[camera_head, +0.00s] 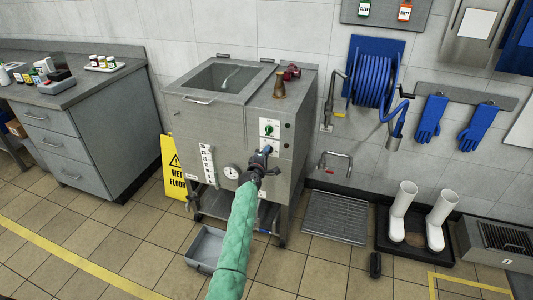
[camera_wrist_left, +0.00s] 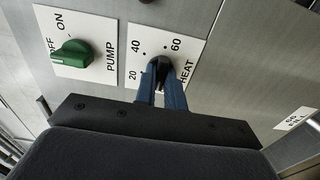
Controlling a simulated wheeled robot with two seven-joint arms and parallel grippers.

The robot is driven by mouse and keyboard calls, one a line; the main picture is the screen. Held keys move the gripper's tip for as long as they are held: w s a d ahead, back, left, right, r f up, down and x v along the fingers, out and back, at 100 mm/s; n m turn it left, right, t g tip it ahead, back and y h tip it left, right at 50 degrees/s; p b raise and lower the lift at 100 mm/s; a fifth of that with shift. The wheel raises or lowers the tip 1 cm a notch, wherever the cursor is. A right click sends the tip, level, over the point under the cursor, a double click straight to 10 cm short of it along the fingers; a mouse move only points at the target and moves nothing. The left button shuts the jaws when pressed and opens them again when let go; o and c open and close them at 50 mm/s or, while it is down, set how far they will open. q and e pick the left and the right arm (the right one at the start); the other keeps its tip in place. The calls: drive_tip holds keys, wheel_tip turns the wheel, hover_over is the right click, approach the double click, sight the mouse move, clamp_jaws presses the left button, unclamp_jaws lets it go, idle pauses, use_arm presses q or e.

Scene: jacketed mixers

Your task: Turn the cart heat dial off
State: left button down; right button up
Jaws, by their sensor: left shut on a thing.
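The cart (camera_head: 235,125) is a grey steel jacketed mixer against the wall in the head view. Its black heat dial (camera_wrist_left: 160,68) sits on a white HEAT plate (camera_wrist_left: 150,44) marked 20, 40 and 60 in the left wrist view. My left gripper (camera_wrist_left: 164,84) has its blue fingers shut on this dial. In the head view the left gripper (camera_head: 262,160) is at the cart's front panel and covers the dial. The fingers hide part of the plate, so the dial's exact setting is unclear. My right gripper is not in view.
A green pump knob (camera_wrist_left: 74,53) sits beside the heat plate. A round gauge (camera_head: 231,172) is left of my gripper. A yellow wet-floor sign (camera_head: 175,165) and a grey bin (camera_head: 205,247) stand near the cart. Tiled floor (camera_head: 120,230) is open at the front left.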

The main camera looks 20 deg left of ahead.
use_arm(q)
drive_tip(key=shift+a, duration=0.1)
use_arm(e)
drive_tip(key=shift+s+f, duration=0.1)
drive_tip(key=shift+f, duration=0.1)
use_arm(q)
drive_tip(key=c, duration=1.5)
unclamp_jaws()
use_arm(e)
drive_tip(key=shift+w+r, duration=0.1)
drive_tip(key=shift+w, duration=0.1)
use_arm(q)
drive_tip(key=shift+s, duration=0.1)
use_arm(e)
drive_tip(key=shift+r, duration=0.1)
use_arm(q)
drive_tip(key=s, duration=0.7)
drive_tip(key=shift+s+a, duration=0.15)
drive_tip(key=shift+s, duration=0.15)
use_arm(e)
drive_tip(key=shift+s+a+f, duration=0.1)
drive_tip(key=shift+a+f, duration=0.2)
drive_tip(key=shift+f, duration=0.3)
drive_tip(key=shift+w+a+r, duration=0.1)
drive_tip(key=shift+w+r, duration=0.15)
